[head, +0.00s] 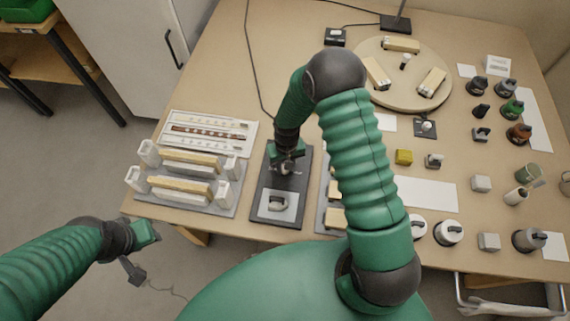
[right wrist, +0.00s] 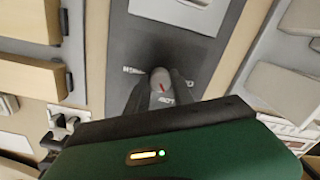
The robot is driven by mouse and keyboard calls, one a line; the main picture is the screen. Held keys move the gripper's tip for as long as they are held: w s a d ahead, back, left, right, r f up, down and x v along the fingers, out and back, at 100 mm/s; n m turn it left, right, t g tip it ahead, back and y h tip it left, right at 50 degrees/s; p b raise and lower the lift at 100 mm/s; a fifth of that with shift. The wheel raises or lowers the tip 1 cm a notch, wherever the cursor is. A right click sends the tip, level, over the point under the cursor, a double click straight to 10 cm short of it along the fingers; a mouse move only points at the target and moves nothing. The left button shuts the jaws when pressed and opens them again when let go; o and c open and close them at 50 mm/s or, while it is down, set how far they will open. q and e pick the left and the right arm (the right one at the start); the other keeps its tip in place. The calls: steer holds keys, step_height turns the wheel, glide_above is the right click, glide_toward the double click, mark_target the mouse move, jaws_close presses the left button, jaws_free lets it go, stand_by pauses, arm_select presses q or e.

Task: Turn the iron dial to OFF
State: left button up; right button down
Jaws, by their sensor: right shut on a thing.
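The pointer lies near the upright line of the right wrist view; I cannot make out an OFF mark. My right gripper (head: 287,162) points down at the panel, its dark fingers (right wrist: 160,97) shut on the dial from both sides. My left gripper (head: 137,252) is off the table's front left, away from the panel; its jaws are unclear.
A light plate with a handle-like part (head: 278,205) sits on the panel's near end. A rack with cream blocks (head: 187,182) stands left and more blocks stand close right. A turntable (head: 422,98) is at the back; several knobs and jars fill the right side.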

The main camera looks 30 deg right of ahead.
steer(key=n, duration=0.2)
steer(key=n+p, duration=0.1)
steer(key=n, duration=0.2)
steer(key=shift+w+r+n, duration=0.2)
steer(key=shift+n, duration=0.1)
steer(key=n+p, duration=0.1)
steer(key=n, duration=0.4)
steer(key=shift+w, duration=0.1)
stand_by(0.4)
steer(key=c, duration=1.4)
jaws_free()
steer(key=o, duration=0.3)
steer(key=shift+s+f, duration=0.1)
steer(key=shift+s, duration=0.1)
step_height(320, 180, up, 17)
steer(key=shift+w+d+f, duration=0.15)
steer(key=shift+w+d, duration=0.05)
